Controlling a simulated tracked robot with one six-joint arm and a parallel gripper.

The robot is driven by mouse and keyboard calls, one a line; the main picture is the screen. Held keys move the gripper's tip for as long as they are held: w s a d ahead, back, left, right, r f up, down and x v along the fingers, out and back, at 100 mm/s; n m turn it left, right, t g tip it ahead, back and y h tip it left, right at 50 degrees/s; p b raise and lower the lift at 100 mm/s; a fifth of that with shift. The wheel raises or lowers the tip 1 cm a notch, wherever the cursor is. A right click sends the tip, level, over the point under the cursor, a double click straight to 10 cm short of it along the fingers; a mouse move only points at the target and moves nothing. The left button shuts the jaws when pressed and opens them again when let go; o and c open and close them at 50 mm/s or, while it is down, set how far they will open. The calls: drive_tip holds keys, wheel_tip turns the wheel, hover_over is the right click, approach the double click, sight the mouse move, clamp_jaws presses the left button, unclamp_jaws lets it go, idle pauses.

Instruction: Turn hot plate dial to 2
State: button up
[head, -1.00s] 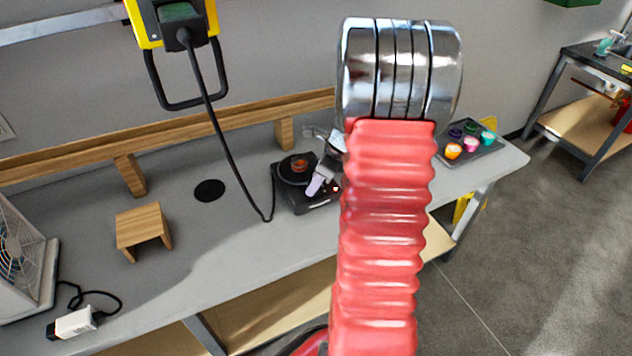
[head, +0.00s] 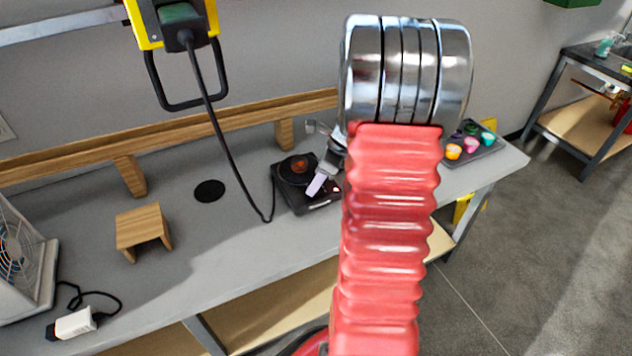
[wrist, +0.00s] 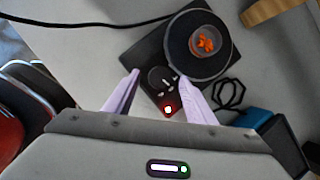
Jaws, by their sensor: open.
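The black hot plate (head: 305,203) sits on the grey bench, with a round plate holding something orange (head: 299,166). In the wrist view the hot plate (wrist: 150,50) shows its black dial (wrist: 160,79) with a pale mark on its right side, and a lit red light (wrist: 168,109) just below it. The dial's numbers are too small to read. My gripper (wrist: 158,92) is open, its pale lilac fingers on either side of the dial, apart from it in the picture. In the head view my gripper (head: 316,185) is over the hot plate's front, partly hidden by my arm.
A black cable (head: 225,130) hangs from a yellow box and runs to the hot plate's left side. A small wooden stand (head: 143,228) is left on the bench. A tray of colourful pots (head: 470,146) stands right.

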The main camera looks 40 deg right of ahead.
drive_tip(key=v, duration=1.1)
drive_tip(key=shift+r, duration=0.35)
drive_tip(key=shift+s, duration=0.1)
drive_tip(key=s+a+r+n, duration=0.2)
drive_tip(key=s+a+n, duration=0.1)
drive_tip(key=a+n, duration=0.7)
drive_tip(key=s+a+r+n+h, duration=0.1)
drive_tip(key=s+a+r+n, duration=0.2)
drive_tip(key=a+n, duration=0.7)
drive_tip(key=s+a+r+n+t, duration=0.1)
drive_tip(key=s+a+n, duration=0.4)
drive_tip(key=a+n, duration=0.5)
drive_tip(key=a+r, duration=0.1)
drive_tip(key=a, duration=0.2)
drive_tip(key=shift+a+r, duration=0.35)
drive_tip(key=shift+r, duration=0.05)
drive_tip(key=shift+s, duration=0.1)
